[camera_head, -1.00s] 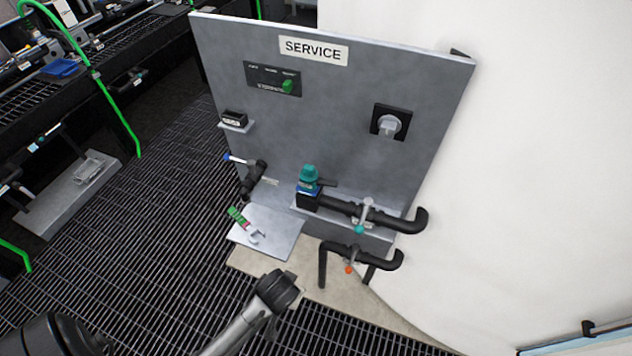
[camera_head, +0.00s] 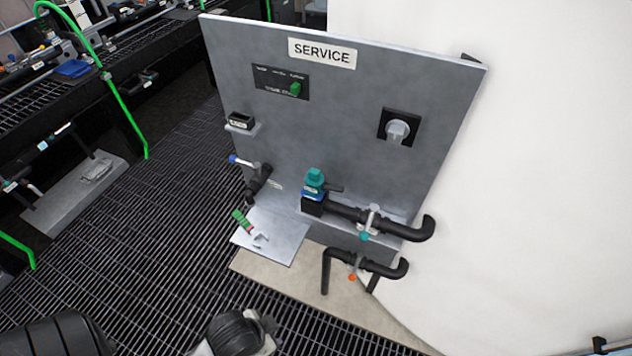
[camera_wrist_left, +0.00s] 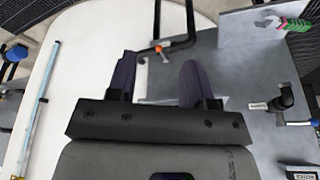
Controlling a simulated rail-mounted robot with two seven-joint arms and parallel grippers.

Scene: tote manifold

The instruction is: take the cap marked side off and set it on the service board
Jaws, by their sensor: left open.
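The upright grey service board (camera_head: 345,105) bears a SERVICE sign and stands behind a flat grey plate (camera_head: 285,242). A teal cap (camera_head: 314,178) sits upright on a blue-and-black fitting at the board's foot. I cannot read a side marking on any cap. My left arm shows at the bottom edge of the head view, with its fingers not clear there. In the left wrist view my left gripper (camera_wrist_left: 160,70) is open, with nothing visible between its dark fingers. It is apart from the teal cap, which I cannot make out in that view. My right gripper is not in view.
Black pipes with a teal-tipped valve handle (camera_head: 372,222) and an orange-tipped one (camera_head: 352,275) run right of the fitting. A blue-tipped valve handle (camera_head: 240,161) juts out left. A white curved wall (camera_head: 540,180) fills the right.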

